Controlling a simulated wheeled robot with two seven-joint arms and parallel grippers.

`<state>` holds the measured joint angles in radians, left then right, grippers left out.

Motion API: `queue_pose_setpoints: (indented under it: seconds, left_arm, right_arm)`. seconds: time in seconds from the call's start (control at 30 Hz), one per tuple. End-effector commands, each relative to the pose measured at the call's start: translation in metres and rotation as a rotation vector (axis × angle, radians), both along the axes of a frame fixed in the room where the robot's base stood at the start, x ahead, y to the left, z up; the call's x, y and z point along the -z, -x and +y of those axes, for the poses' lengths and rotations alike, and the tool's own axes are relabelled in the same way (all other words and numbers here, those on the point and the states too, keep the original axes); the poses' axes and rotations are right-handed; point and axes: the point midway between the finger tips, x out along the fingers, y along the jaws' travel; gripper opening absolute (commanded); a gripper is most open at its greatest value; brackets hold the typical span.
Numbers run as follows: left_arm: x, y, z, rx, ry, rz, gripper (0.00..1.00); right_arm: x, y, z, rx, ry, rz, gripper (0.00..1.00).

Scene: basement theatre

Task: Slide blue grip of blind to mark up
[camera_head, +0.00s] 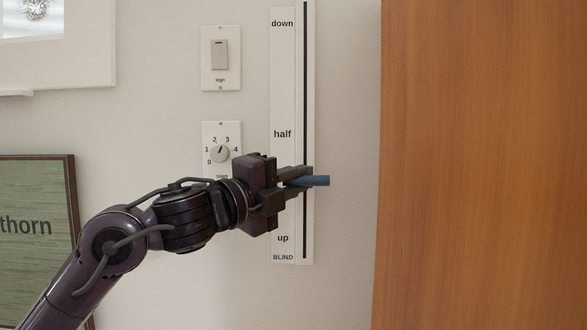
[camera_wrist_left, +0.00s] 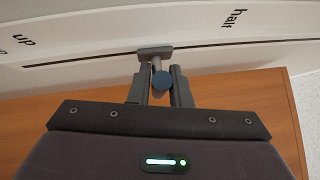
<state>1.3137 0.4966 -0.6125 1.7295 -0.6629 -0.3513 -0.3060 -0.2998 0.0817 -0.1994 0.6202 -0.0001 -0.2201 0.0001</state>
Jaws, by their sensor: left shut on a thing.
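The blind panel (camera_head: 309,225) is a tall white strip on the wall with a dark vertical slot. Its label strip reads down at the top, half in the middle, and up (camera_head: 283,238) near the bottom. The blue grip (camera_head: 318,181) sticks out from the slot between the half and up marks. My left gripper (camera_head: 300,183) is shut on the blue grip, reaching it from the left. In the left wrist view the round blue end of the grip (camera_wrist_left: 162,80) shows between the two fingers, with the slot behind it. My right gripper is out of view.
A light switch plate (camera_head: 221,80) and a dial plate (camera_head: 221,135) are on the wall left of the panel. A framed green sign (camera_head: 35,200) is at lower left. A wooden surface (camera_head: 485,160) stands to the right, with bare wall between.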

Motion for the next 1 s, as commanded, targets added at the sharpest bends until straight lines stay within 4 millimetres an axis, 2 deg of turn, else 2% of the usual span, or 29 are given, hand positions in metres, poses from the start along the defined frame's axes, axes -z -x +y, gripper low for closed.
queue_pose_setpoints:
  seconds: [0.03, 0.1, 0.3, 0.4, 0.6, 1.0]
  left_arm:
    - [0.033, 0.000, -0.001, 0.003, -0.004, 0.003, 0.00]
    - [0.052, 0.000, -0.001, 0.003, -0.004, 0.002, 0.00]
    - [0.095, 0.001, -0.001, 0.004, -0.003, 0.002, 0.00]
    - [0.109, 0.001, -0.001, 0.004, -0.004, 0.001, 0.00]
    - [0.122, 0.001, -0.001, 0.004, -0.003, -0.001, 0.00]
    - [0.127, 0.000, -0.002, 0.005, -0.009, 0.005, 0.00]
  right_arm:
    - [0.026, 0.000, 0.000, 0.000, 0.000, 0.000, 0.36]
    - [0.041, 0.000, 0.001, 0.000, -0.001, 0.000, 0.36]
    - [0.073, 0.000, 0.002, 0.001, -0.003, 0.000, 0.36]
    - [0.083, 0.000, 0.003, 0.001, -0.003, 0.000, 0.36]
    - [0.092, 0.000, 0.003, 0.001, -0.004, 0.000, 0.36]
    - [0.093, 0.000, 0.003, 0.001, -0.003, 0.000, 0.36]
